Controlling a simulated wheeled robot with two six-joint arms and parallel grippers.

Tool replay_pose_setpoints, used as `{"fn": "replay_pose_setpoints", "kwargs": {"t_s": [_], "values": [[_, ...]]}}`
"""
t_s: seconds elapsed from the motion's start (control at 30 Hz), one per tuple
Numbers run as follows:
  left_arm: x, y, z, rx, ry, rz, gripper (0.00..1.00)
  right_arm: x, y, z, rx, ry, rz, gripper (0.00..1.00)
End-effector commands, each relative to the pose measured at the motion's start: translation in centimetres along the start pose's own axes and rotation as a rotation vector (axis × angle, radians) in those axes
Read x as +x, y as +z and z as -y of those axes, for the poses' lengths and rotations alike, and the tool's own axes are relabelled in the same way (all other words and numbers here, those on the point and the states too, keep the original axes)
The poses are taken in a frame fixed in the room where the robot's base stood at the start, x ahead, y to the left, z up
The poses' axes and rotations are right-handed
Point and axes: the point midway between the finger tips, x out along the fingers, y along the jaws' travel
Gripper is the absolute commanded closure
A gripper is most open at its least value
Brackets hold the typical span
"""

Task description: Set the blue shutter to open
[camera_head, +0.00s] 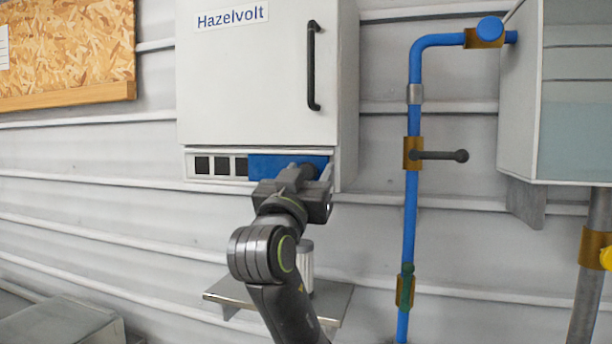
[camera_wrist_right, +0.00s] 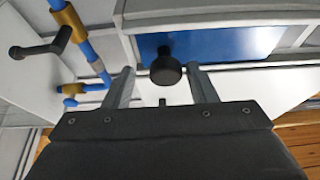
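The blue shutter (camera_head: 265,166) sits in the slot along the bottom of the white Hazelvolt cabinet (camera_head: 245,85). It covers the right part of the slot; three dark square openings (camera_head: 221,166) show uncovered to its left. My right gripper (camera_head: 314,172) is at the shutter's right end and partly hides it. In the right wrist view the shutter (camera_wrist_right: 225,44) carries a round black knob (camera_wrist_right: 165,68). The fingers of my right gripper (camera_wrist_right: 162,82) stand apart on either side of the knob, with a gap on both sides. My left gripper is not in view.
A small shelf (camera_head: 225,293) with a ribbed pale cylinder (camera_head: 305,268) is below the cabinet, partly behind my right arm. A blue pipe (camera_head: 411,210) with a dark lever (camera_head: 440,155) runs down the wall to the right. A glass-sided hopper (camera_head: 575,100) hangs farther right.

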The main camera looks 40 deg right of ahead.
Motion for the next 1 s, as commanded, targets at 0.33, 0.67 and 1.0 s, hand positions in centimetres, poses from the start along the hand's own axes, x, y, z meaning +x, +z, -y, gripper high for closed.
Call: {"fn": "replay_pose_setpoints", "kwargs": {"t_s": [0.33,0.67,1.0], "values": [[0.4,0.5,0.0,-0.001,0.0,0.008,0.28,-0.7,0.1,0.1,0.004,-0.003,0.0,0.48],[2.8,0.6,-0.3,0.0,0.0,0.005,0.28,-5.4,0.3,0.1,0.008,-0.006,0.001,0.48],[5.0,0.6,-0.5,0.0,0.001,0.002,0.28,-10.0,0.3,0.1,0.006,-0.005,0.001,0.48]]}}
